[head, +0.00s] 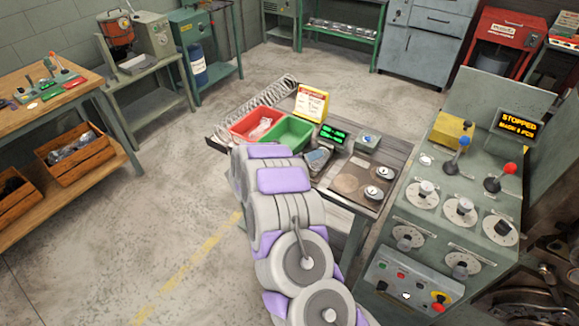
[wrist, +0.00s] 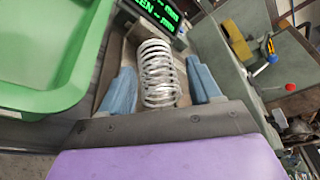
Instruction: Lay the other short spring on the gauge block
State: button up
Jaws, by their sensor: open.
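In the wrist view, a silvery coil spring (wrist: 158,82) lies between the two blue fingers of my gripper (wrist: 159,64). The fingers are open, with a visible gap between the spring and each finger. The spring's near end is close to the dark palm edge; I cannot tell whether they touch. A brownish surface shows around the spring, just short of the green-lit display (wrist: 152,12). I cannot make out the gauge block for certain. In the head view my arm hides most of the gripper area.
On the bench, a red bin (head: 249,124) holding pale items and a green bin (head: 290,134) stand beside a yellow sign (head: 311,102). A long spring (head: 262,98) lies behind. The display (head: 334,136) and control console (head: 460,195) are to the right. Open floor lies left.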

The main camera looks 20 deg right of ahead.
jog(key=p+v, duration=0.1)
jog(key=v, duration=1.4)
jog(key=shift+a+p, duration=0.35)
jog(key=shift+s+a+r, duration=0.1)
jog(key=shift+a, duration=0.3)
jog(key=shift+d, duration=0.3)
